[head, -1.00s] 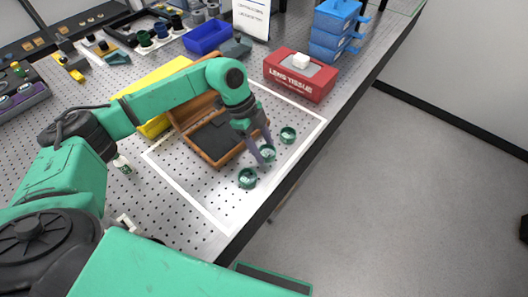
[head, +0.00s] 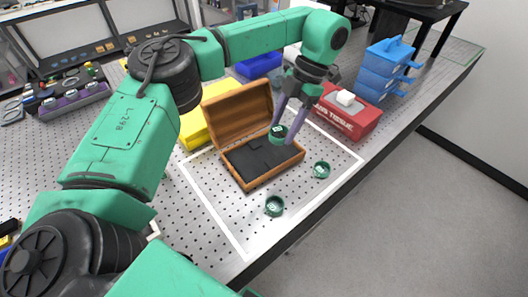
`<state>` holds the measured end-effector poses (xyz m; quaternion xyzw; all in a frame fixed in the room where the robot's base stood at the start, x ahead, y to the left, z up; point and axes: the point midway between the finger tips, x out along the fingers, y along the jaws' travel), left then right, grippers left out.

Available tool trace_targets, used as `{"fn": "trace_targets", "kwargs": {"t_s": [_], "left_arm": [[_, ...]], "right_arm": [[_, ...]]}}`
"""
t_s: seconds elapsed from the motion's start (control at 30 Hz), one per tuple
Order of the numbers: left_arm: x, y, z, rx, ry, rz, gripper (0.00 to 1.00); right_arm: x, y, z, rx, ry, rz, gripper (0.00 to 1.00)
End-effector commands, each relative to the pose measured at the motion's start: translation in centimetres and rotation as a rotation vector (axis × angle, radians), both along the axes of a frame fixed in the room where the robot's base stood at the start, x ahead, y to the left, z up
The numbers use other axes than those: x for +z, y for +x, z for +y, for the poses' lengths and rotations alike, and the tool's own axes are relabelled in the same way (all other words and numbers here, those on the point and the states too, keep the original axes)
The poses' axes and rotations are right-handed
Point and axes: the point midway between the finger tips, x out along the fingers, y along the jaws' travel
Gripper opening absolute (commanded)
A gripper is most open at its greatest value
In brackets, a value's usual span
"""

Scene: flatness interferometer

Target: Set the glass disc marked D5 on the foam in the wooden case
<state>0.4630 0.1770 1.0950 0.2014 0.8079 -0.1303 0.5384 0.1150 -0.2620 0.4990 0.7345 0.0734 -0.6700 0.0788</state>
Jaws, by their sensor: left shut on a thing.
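The open wooden case (head: 243,178) stands on the perforated table with its lid tipped back. Dark foam (head: 255,160) lines its inside. My left gripper (head: 284,135) is shut on a green-rimmed disc (head: 278,131). It holds the disc above the right back part of the case, apart from the foam as far as I can tell. The mark on this disc is too small to read. Two similar discs lie on the table, one in front of the case (head: 274,206) and one to its right (head: 321,170). Their marks are also unreadable. My right gripper is out of view.
A red lens tissue box (head: 348,117) stands right of the case, with blue stacked drawers (head: 387,70) behind. A yellow bin (head: 194,127) is behind the case at left. A white outline surrounds the case and loose discs. The table's right edge is close.

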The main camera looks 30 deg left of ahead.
Motion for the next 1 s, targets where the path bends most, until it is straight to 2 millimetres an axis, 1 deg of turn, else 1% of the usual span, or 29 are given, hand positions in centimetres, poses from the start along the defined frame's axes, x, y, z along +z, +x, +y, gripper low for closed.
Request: {"fn": "trace_targets", "kwargs": {"t_s": [0.03,0.2,0.3,0.4,0.47,0.57,0.67,0.7,0.77,0.8,0.83,0.9,1.0], "left_arm": [[1.1,0.3,0.6,-0.16,0.004,-0.004,0.05],[4.0,1.1,3.2,-0.799,0.0,-0.001,0.05],[5.5,1.5,4.5,-1.085,-0.001,-0.002,0.05],[6.5,1.7,5.2,-1.257,-0.001,0.0,0.05],[6.7,1.8,5.4,-1.311,-0.003,0.003,0.05],[5.2,1.8,5.5,-1.343,-0.005,0.009,0.05],[1.9,1.7,5.5,-1.342,-0.01,0.012,0.05],[0.5,1.6,5.5,-1.341,-0.01,0.011,0.05],[-1.1,1.6,5.5,-1.339,-0.01,0.013,0.05],[-2.4,1.6,5.5,-1.34,-0.01,0.011,0.05],[-2.9,1.6,5.5,-1.339,-0.007,0.012,0.05],[-5.0,1.6,5.5,-1.339,-0.008,0.013,0.05],[-7.5,1.6,5.5,-1.338,-0.007,0.009,0.05]], "right_arm": [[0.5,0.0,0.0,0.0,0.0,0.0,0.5],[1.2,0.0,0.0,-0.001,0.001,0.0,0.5],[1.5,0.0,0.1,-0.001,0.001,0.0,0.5],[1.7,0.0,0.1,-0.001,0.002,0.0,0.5],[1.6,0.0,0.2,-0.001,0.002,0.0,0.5],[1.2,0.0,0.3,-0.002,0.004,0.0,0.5],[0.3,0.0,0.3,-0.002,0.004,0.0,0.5],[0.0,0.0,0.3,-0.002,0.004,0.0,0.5],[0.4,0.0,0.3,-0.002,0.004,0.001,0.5],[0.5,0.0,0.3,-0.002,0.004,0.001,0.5],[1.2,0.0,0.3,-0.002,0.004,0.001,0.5],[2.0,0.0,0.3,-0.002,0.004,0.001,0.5],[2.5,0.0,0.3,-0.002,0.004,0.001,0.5]]}}
